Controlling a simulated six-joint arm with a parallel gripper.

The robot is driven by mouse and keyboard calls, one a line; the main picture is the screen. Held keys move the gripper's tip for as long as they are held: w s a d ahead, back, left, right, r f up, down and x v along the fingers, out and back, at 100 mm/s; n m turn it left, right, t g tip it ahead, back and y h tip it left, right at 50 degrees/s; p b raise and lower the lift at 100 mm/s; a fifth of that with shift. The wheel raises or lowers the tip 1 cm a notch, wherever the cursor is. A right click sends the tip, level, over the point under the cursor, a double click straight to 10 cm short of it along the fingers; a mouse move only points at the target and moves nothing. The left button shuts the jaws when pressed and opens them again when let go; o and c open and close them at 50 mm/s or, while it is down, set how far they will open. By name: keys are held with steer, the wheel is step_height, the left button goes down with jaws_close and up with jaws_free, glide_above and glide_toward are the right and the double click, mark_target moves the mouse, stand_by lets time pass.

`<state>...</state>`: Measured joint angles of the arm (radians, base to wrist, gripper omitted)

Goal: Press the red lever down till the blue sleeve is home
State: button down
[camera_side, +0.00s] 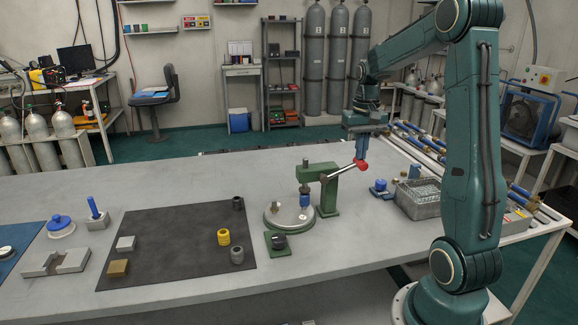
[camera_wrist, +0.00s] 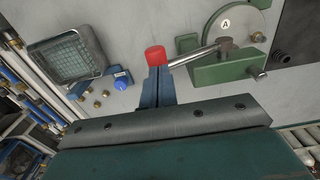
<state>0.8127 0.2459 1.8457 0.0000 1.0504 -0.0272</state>
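The green press (camera_side: 328,192) stands on the table, its silver lever sloping up to the right to a red knob (camera_side: 361,165). The lever's knob also shows in the wrist view (camera_wrist: 155,55). The blue sleeve (camera_side: 305,200) sits upright under the press's ram, over a round metal plate (camera_side: 275,221). How far it is seated cannot be told. My gripper (camera_side: 362,157) points down right above the red knob. In the wrist view its blue fingers (camera_wrist: 157,72) are together, tips at the knob; whether they touch it is unclear.
A wire basket (camera_side: 418,205) and a small blue-topped part (camera_side: 380,187) stand right of the press. A green block with a black knob (camera_side: 278,241) is in front. A dark mat (camera_side: 180,240) with several small parts lies left.

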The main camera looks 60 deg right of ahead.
steer(key=shift+s+d+f, duration=0.1)
steer(key=shift+s+f, duration=0.05)
steer(key=shift+f, duration=0.6)
steer(key=shift+s+d+f, duration=0.1)
steer(key=shift+f, duration=0.65)
stand_by(0.9)
steer(key=shift+w+a+f, duration=0.15)
steer(key=shift+f, duration=1.8)
stand_by(1.1)
steer(key=shift+r, duration=6.1)
